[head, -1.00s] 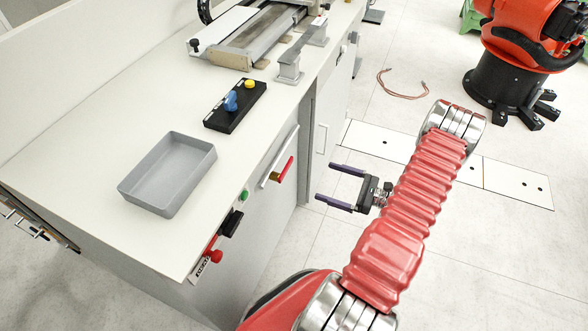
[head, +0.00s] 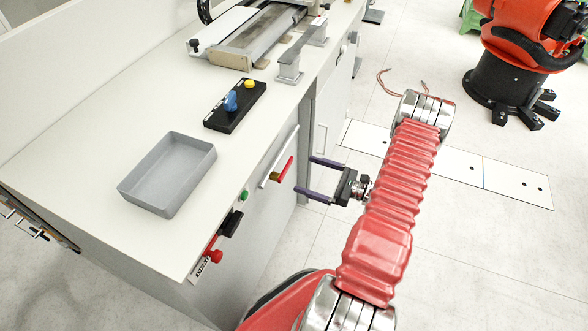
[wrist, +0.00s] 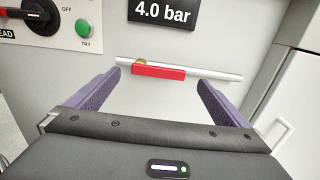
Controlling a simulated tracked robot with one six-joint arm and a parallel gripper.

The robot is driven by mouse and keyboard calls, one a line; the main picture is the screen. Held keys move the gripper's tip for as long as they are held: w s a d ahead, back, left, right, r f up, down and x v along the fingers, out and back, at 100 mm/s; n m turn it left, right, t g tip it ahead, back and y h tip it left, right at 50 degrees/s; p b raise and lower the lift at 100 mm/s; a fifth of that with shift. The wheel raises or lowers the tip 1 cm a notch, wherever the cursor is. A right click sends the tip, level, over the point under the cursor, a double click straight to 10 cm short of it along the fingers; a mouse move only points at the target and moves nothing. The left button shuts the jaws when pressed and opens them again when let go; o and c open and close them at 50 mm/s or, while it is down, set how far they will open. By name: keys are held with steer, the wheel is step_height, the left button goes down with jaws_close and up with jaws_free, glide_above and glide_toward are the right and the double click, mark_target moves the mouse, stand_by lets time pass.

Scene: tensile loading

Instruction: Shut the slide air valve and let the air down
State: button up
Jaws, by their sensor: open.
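The slide air valve is a red handle (head: 285,168) with a brass-coloured piece on a pale rail, on the cabinet's front face. In the wrist view the red handle (wrist: 158,72) lies along the horizontal rail (wrist: 215,75), with the brass piece above its left end. My gripper (head: 305,174) is open and empty, its two dark purple fingers pointing at the cabinet front just right of the handle. In the wrist view the fingers (wrist: 158,78) frame the handle from left and right, and I see no contact. A display above the rail (wrist: 163,11) reads 4.0 bar.
Left of the valve are a green button (wrist: 84,28) and a black rotary switch (wrist: 30,14). On the bench are a grey tray (head: 168,174) and a black control box (head: 235,107).

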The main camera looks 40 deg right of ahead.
mark_target(287, 168)
steer(key=x, duration=0.6)
steer(key=shift+w+a, duration=0.25)
steer(key=shift+w, duration=0.05)
steer(key=shift+c, duration=0.5)
